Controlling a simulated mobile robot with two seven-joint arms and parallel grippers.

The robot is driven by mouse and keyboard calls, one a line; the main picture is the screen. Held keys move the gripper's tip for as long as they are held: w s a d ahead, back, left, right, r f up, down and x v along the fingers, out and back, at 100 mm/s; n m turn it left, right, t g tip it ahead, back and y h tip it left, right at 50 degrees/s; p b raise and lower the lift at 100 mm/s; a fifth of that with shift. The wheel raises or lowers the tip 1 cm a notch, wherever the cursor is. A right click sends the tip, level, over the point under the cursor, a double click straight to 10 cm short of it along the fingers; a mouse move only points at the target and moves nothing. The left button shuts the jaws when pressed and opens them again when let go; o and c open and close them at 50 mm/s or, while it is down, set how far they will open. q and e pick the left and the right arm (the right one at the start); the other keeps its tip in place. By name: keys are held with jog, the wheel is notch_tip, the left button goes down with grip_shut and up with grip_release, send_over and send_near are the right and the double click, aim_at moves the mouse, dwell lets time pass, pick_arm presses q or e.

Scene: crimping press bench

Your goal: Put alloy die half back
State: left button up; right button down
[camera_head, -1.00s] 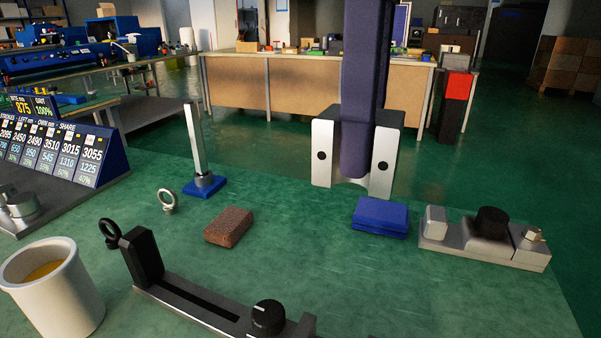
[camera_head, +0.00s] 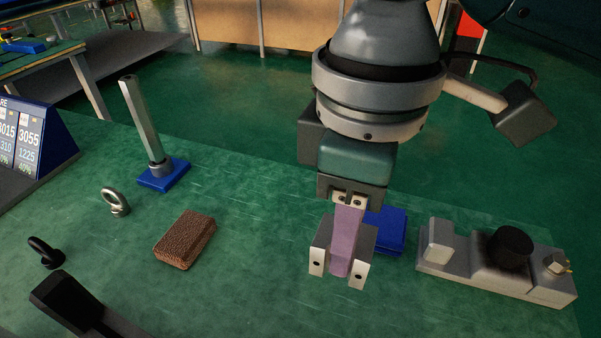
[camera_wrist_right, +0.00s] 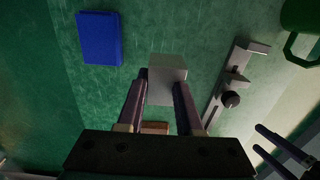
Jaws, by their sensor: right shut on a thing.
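The alloy die half (camera_head: 321,250) is a small light-grey block with two front lugs, a dark hole in each, and a gap between them. My right gripper (camera_head: 346,245) is shut on it; a purple-looking finger runs down its front. The die half appears held above the green bench top. In the wrist view the pale block (camera_wrist_right: 167,72) sits between the tips of my right gripper (camera_wrist_right: 162,85). Two dark parallel fingers, apart and empty, show at the wrist view's lower right; they look like my left gripper (camera_wrist_right: 272,146).
A blue block (camera_head: 387,236) lies just behind the die half, partly hidden. A grey fixture (camera_head: 465,258) with a black knob stands right. A brown block (camera_head: 185,240), ring bolts and a post on a blue base (camera_head: 165,175) stand left.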

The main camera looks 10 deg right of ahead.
aim_at(337, 292)
pick_arm(q)
jog(key=shift+f, duration=0.5)
pick_arm(e)
notch_tip(337, 292, down, 3)
jog(key=shift+f, duration=0.1)
pick_arm(q)
jog(key=shift+f+b, duration=0.7)
jog(key=shift+b, duration=0.25)
pick_arm(e)
notch_tip(337, 292, down, 4)
jog(key=shift+r, duration=0.2)
pick_arm(q)
jog(key=shift+w+d, duration=0.1)
jog(key=shift+d, duration=0.05)
pick_arm(e)
jog(key=shift+w+f, duration=0.1)
jog(key=shift+f, duration=0.1)
jog(key=shift+f, duration=0.1)
jog(key=c, duration=0.6)
grip_release()
jog(key=shift+o, duration=0.2)
